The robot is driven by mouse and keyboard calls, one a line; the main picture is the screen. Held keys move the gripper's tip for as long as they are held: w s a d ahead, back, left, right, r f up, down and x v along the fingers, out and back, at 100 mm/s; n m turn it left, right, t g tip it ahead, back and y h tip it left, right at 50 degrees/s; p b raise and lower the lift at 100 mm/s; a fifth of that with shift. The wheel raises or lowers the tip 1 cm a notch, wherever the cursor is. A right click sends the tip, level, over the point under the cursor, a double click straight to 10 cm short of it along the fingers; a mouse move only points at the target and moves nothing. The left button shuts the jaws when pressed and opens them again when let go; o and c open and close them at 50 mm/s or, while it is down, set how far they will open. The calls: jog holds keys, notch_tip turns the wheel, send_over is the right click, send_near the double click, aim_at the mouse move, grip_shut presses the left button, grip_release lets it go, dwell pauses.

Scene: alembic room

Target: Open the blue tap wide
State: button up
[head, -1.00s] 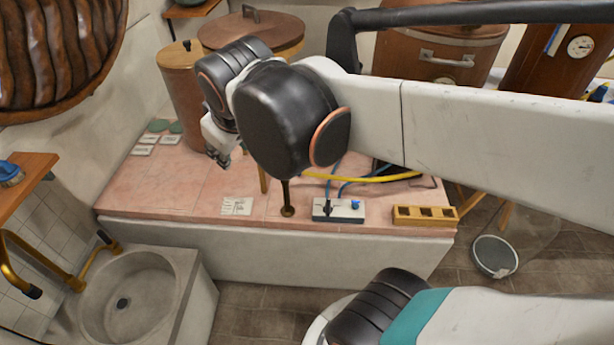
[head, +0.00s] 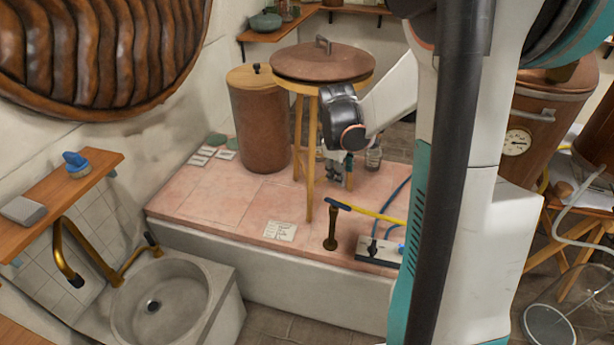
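A short brass standpipe (head: 332,232) stands near the front edge of the pink tiled bench, with a blue lever-like handle (head: 338,204) across its top. My gripper (head: 338,178) hangs fingers down above and behind the handle, beside the legs of a wooden stool, apart from the handle in the picture. Its fingers are small and dark, and whether they are apart is unclear. A white box (head: 378,256) right of the standpipe has a black knob and a bit of blue; my arm hides its right part.
A glass jar (head: 373,158) is right of my gripper. A stone basin (head: 200,305) lies front left. The left bench top is mostly clear.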

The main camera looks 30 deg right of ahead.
aim_at(345, 206)
jog(key=b+x, duration=0.1)
jog(key=x, duration=0.4)
jog(key=b+x, duration=0.2)
jog(key=x, duration=0.4)
jog(key=s+b+x, duration=0.1)
jog(key=b+x, duration=0.1)
jog(key=x, duration=0.3)
jog(key=shift+d+f, duration=0.25)
jog(key=shift+f, duration=0.1)
grip_shut()
